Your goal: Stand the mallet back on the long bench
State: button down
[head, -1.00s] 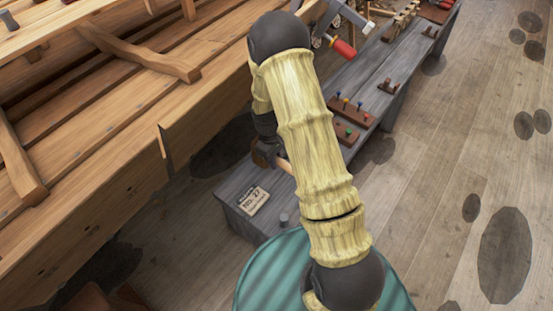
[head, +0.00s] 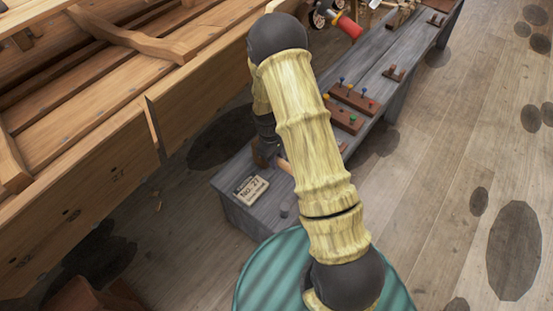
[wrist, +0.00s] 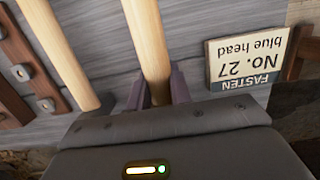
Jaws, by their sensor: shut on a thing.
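My gripper (wrist: 160,92) is shut on a pale wooden handle, which I take to be the mallet (wrist: 148,40), in the wrist view. The handle runs up and away between the fingers. In the head view my gripper (head: 268,146) is dark and partly hidden behind my arm, with a brown wooden block and a piece of handle (head: 286,166) beside it. The long bench (head: 235,211) is grey wood and lies below; its planks (wrist: 195,25) fill the wrist view behind the handle. I cannot tell whether the mallet touches the bench.
A second pale rod (wrist: 58,55) stands left of the held handle. A sign (wrist: 247,62) reading "No. 27 blue head" lies on the bench's near end. Peg racks (head: 352,97) and a red-handled tool (head: 347,25) are farther along. The wooden hull (head: 95,150) flanks the left; floor is open right.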

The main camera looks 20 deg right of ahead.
jog(key=shift+f, duration=0.45)
dwell(0.5)
jog(key=c, duration=1.2)
grip_release()
jog(key=shift+r, duration=0.1)
notch_tip(320, 180, up, 8)
jog(key=p, duration=0.6)
jog(key=shift+p, duration=0.4)
